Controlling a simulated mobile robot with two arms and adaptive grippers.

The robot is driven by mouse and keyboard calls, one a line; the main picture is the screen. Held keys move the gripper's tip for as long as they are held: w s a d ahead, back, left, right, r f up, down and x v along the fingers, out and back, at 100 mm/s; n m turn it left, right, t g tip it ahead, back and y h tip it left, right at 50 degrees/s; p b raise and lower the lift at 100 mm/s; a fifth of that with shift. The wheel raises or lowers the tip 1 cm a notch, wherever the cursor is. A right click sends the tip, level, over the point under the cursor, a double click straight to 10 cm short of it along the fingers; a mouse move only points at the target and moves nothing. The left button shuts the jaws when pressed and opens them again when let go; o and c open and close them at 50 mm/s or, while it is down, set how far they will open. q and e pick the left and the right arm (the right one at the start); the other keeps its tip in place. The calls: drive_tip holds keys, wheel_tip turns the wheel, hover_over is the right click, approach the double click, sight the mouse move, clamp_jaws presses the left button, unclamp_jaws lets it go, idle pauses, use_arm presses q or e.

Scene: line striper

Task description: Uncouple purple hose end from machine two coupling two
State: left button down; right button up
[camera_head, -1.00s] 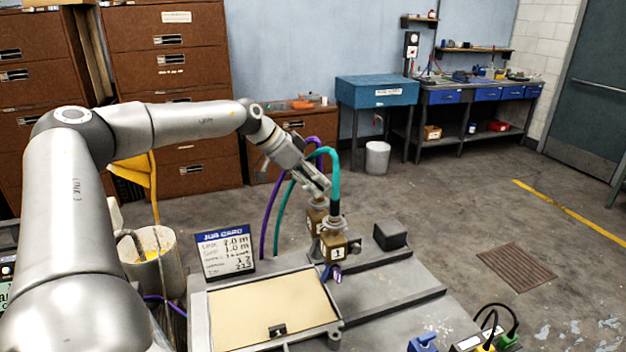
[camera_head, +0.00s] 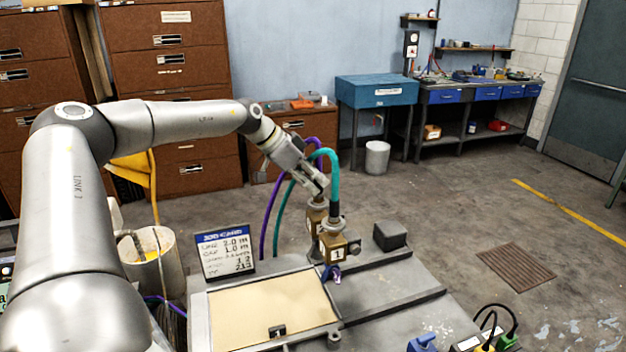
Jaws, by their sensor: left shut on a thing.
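The purple hose (camera_head: 265,225) rises from behind the machine and arcs over to the brass couplings. Its end is hidden behind the teal hose (camera_head: 333,178) and my gripper. My left gripper (camera_head: 320,188) is shut just above the rear coupling block (camera_head: 315,214), on what looks like the purple hose end; the contact is mostly hidden. The teal hose runs down into the front coupling block (camera_head: 334,247), marked 1. The rear block's number is not readable. I cannot tell whether the purple end is still seated in its coupling. My right gripper is not in view.
A job card (camera_head: 225,253) stands left of the couplings, behind a tan-topped tray (camera_head: 268,310). A dark block (camera_head: 390,235) sits on the machine deck at right. A blue part (camera_head: 422,343) and black cables (camera_head: 497,318) are at the front right. Floor beyond is open.

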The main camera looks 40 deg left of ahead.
use_arm(q)
drive_tip(key=shift+r, duration=0.6)
drive_tip(key=shift+r+p, duration=0.15)
drive_tip(key=shift+p, duration=0.2)
drive_tip(key=shift+r+p, duration=1.35)
drive_tip(key=shift+r, duration=0.45)
drive_tip(key=shift+f, duration=0.2)
